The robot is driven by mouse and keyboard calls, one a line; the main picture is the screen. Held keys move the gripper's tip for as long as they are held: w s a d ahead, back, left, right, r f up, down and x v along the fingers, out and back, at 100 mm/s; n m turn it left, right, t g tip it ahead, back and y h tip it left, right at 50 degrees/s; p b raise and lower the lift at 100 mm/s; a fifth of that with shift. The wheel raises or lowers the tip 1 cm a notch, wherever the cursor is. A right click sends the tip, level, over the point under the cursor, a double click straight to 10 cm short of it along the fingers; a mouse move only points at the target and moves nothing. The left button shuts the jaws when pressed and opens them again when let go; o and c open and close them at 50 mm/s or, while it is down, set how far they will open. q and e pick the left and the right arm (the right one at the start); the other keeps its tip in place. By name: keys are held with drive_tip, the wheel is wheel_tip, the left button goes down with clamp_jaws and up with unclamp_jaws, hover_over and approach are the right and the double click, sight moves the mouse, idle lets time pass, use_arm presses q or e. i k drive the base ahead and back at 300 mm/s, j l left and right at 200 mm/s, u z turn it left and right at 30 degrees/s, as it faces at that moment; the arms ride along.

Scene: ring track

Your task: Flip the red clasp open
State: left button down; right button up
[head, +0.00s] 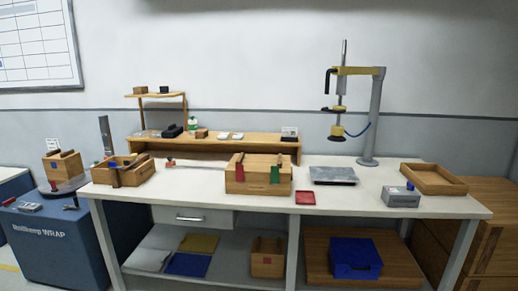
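A wooden box (257,188) stands near the front edge of the white workbench, about the middle of the view. A red clasp (240,172) sits on the left of its front face, and a green clasp (275,175) sits on the right. Both look like upright strips running down from the lid's top edge. They are too small to tell how each is fastened. The lid looks down. Neither of my grippers is in view.
A stand (375,115) rises behind. A blue cabinet (55,240) stands left.

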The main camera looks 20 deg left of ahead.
sight(240, 169)
drive_tip(key=i+j+z, duration=0.1)
drive_tip(key=i+j, duration=0.15)
drive_tip(key=i+j+z, duration=0.1)
drive_tip(key=i+j, duration=0.15)
drive_tip(key=i+j+z, duration=0.1)
drive_tip(key=i+j, duration=0.15)
drive_tip(key=j, duration=0.2)
drive_tip(key=i+j+z, duration=0.1)
drive_tip(key=j, duration=0.25)
drive_tip(key=i+j+z, duration=0.1)
drive_tip(key=i+j, duration=0.2)
drive_tip(key=i+j+z, duration=0.1)
drive_tip(key=j, duration=0.35)
drive_tip(key=i+j+z, duration=0.1)
drive_tip(key=i+j, duration=0.2)
drive_tip(key=j, duration=0.1)
